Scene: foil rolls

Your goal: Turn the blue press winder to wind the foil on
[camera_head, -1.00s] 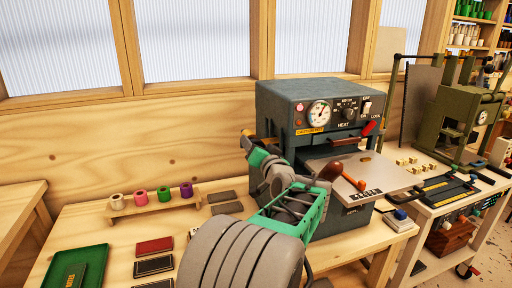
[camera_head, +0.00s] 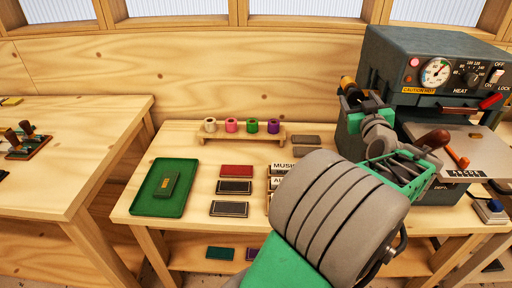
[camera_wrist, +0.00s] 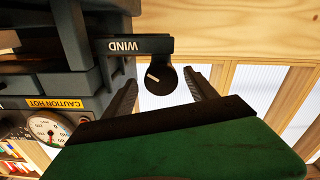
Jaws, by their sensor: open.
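The blue-grey press (camera_head: 412,62) stands at the right of the head view, with a dial, a heat knob and switches on its front. In the wrist view, its winder (camera_wrist: 160,78) is a dark round knob with a white mark, under an upside-down WIND label (camera_wrist: 124,46). My gripper (camera_wrist: 163,80) is open, with one dark finger on each side of the knob. I cannot tell whether the fingers touch it. In the head view, my gripper (camera_head: 352,100) is at the press's left side, near a gold-orange roll (camera_head: 348,83). The fingers are hard to make out there.
A wooden rack (camera_head: 222,138) holds white, pink, green and purple foil rolls. A green tray (camera_head: 146,204) and several dark plates lie on the bench (camera_head: 200,165). A red-handled lever (camera_head: 490,101) is on the press front. Another table (camera_head: 60,150) stands at the left.

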